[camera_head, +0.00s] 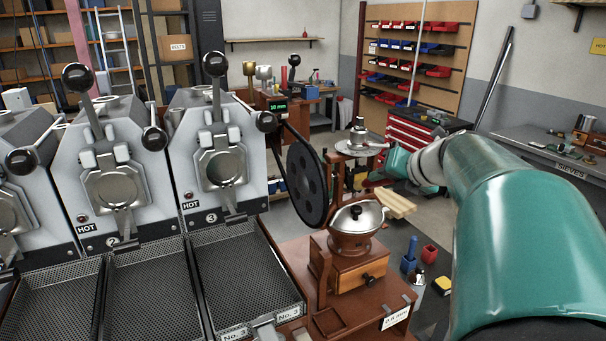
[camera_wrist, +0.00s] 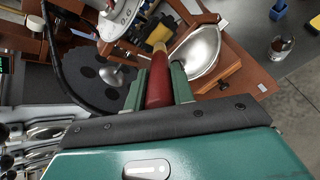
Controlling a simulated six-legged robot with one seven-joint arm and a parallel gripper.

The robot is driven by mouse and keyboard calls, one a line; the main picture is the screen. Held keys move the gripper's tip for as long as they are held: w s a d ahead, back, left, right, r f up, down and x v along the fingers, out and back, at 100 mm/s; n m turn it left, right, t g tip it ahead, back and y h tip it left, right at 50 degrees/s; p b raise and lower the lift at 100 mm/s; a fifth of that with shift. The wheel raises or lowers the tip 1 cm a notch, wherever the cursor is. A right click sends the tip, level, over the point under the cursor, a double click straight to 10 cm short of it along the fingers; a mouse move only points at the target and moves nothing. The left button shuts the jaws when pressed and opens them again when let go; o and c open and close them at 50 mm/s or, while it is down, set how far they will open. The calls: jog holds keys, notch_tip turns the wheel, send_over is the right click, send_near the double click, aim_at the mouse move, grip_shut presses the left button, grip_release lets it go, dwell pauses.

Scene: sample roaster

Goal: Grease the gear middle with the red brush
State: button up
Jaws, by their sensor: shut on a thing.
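The red brush (camera_wrist: 158,88) lies between the two green fingers of my gripper (camera_wrist: 165,84). Its red handle leads to a pale ferrule, and its tip points toward the machine parts at the top of the wrist view. The tip is hard to make out. In the head view my gripper (camera_head: 378,178) is beside a wooden post that carries a round metal piece (camera_head: 360,145). A pale round piece also shows in the wrist view (camera_wrist: 118,16), left of the brush tip.
A coffee grinder with a metal dome (camera_head: 356,218) stands in front of the post; the dome is close to my right finger in the wrist view (camera_wrist: 197,52). A black wheel (camera_head: 308,183) is left of it. Three roasters marked HOT (camera_head: 215,160) fill the left.

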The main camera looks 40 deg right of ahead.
jog(key=shift+d, duration=0.6)
jog(key=a, duration=0.2)
jog(key=shift+w+a, duration=0.2)
jog(key=shift+a, duration=0.2)
dwell(0.8)
jog(key=shift+s, duration=0.1)
jog(key=shift+s+a, duration=0.2)
jog(key=shift+s, duration=0.75)
jog(key=shift+s+a, duration=0.2)
jog(key=shift+s, duration=0.75)
jog(key=shift+s+a, duration=0.2)
jog(key=shift+s, duration=0.75)
jog(key=s, duration=0.3)
jog(key=shift+a, duration=0.35)
